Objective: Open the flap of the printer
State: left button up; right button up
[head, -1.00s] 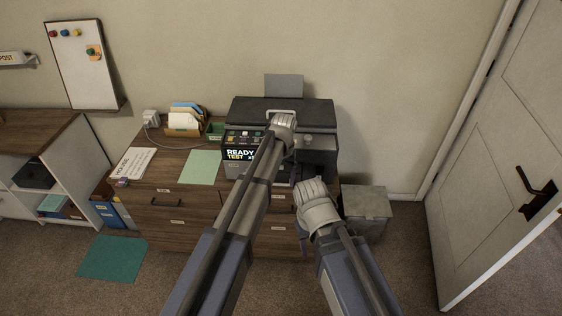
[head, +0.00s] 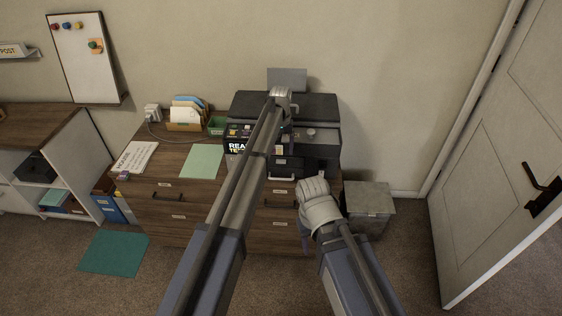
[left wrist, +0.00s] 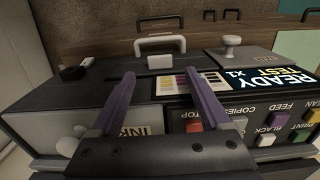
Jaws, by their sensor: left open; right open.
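The dark printer (head: 318,155) stands on the wooden cabinet, with a lit display and coloured buttons at its front left. A handle (head: 282,178) shows on its front. In the left wrist view, a pale handle (left wrist: 160,42) stands beyond my fingertips, and a round knob (left wrist: 231,45) is to its right. I cannot tell which part is the flap. My left gripper (left wrist: 160,76) is open over the printer, its purple fingers apart with nothing held. In the head view its wrist hides the fingers. My right gripper (head: 313,200) is low in front of the cabinet, fingers mostly hidden.
The wooden cabinet (head: 170,205) carries a green sheet (head: 202,161) and a letter holder (head: 186,115) left of the printer. A grey box (head: 370,205) stands to the right. The door (head: 500,170) is far right; floor between is clear.

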aim_at(281, 161)
pick_arm(q)
notch_tip(281, 161, down, 5)
jog(key=b, duration=0.3)
jog(key=shift+r+b, duration=0.1)
jog(key=shift+b, duration=0.3)
grip_shut()
